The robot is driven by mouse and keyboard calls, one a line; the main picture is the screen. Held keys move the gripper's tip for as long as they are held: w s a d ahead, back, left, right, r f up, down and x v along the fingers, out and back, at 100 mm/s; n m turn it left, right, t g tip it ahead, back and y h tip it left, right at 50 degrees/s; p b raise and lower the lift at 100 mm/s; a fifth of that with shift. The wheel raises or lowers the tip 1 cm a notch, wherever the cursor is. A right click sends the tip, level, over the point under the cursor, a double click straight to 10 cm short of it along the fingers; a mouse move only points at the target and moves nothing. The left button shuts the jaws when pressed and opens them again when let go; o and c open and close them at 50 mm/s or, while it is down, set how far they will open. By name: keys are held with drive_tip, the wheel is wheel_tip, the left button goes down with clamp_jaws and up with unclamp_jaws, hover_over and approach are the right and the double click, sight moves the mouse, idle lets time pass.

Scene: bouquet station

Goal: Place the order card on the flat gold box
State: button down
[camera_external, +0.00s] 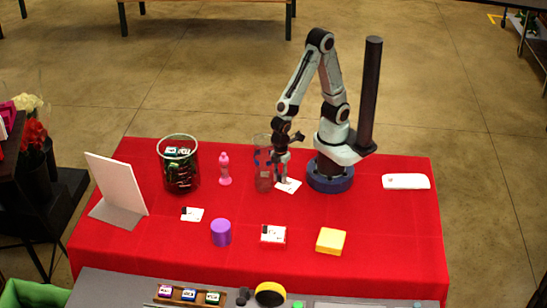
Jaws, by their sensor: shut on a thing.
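My gripper (282,178) points down at the back middle of the red table, close in front of my base. It is shut on a small white card (291,187), which looks like the order card. The card is at or just above the cloth; I cannot tell which. The flat gold box (331,241) is a yellow box lying at the front right, apart from my gripper. Another white card (192,214) with a dark mark lies on the cloth at the left.
A clear cup (263,178) stands just left of my gripper. A pink bottle (224,170), a dark glass container (180,168) and a white panel (118,182) are further left. A purple cylinder (221,232) and a red-and-white box (273,235) lie left of the gold box. Cloth around the gold box is clear.

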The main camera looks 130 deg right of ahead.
drive_tip(key=s+a+r+n, duration=0.5)
drive_tip(key=s+a+n, duration=0.45)
drive_tip(key=a, duration=0.25)
hover_over(325, 242)
wheel_tip(325, 242, down, 10)
drive_tip(key=shift+s+d, duration=0.1)
drive_tip(key=shift+s, duration=0.05)
drive_tip(key=shift+f, duration=1.75)
drive_tip(key=shift+f, duration=0.2)
drive_tip(key=c, duration=1.1)
unclamp_jaws()
drive_tip(key=shift+o, duration=0.2)
drive_tip(key=shift+r, duration=0.15)
